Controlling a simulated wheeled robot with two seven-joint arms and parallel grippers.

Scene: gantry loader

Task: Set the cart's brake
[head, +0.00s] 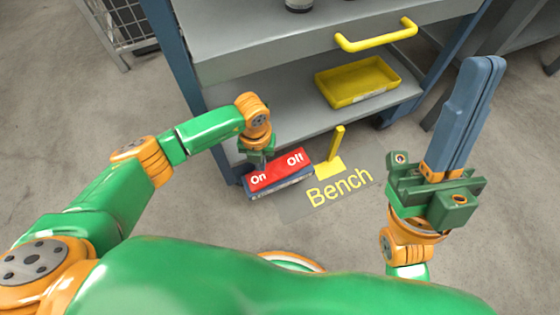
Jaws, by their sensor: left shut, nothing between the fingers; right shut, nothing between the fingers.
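The cart (285,55) has grey shelves and blue posts. Its brake is a red rocker pedal (276,174) low at the cart's front left, marked "On" at its left end and "Off" at its right end. I cannot tell which end is pressed down. My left gripper (257,158) points down at the pedal's far edge, around its middle. Its fingertips are mostly hidden, and I cannot tell whether it touches the pedal. It is shut and empty. My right gripper (485,65) is shut and empty, its blue fingers pointing up and away, right of the cart.
A yellow handle (376,37) sticks out from the upper shelf. A yellow tray (358,83) sits on the lower shelf. A yellow upright post (336,142) stands right of the pedal, by the floor marking "Bench" (339,189). A wire cage (112,25) stands back left. The left floor is clear.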

